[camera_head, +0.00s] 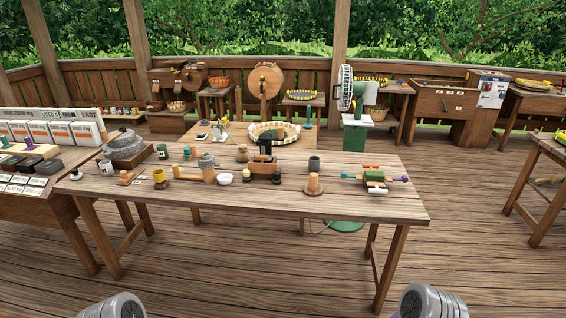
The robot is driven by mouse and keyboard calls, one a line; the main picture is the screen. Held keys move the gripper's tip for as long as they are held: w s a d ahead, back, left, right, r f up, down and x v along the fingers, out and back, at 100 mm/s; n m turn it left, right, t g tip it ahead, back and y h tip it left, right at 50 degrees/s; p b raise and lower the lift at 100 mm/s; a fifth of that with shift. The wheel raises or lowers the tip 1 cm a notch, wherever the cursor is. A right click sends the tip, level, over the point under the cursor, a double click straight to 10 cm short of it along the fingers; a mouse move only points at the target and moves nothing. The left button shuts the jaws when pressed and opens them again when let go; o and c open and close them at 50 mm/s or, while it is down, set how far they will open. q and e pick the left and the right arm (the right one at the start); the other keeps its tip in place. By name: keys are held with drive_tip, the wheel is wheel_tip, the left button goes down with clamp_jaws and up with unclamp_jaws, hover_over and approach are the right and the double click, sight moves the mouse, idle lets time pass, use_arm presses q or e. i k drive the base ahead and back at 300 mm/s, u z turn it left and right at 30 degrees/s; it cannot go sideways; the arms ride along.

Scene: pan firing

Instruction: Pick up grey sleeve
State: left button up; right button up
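A small dark grey cylinder (314,163) stands upright near the back edge of the wooden table, right of its middle. It may be the grey sleeve, but it is too small to be sure. A lighter grey cup-like piece (106,167) stands at the table's left end, in front of the grey stone bowl (124,148). Neither of my grippers is in view. Only rounded grey parts of my own arms show at the bottom edge, well short of the table.
The table (345,204) holds a wooden block with a dark upright piece (264,167), a peg on a round base (314,184), a green clamp-like device (375,180), a white bowl (225,178) and a yellow cup (159,176). A green fan (347,90) stands behind. Open floor lies in front.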

sight(314, 164)
drive_tip(key=u, duration=0.6)
drive_tip(key=i, duration=0.7)
drive_tip(key=u, duration=0.2)
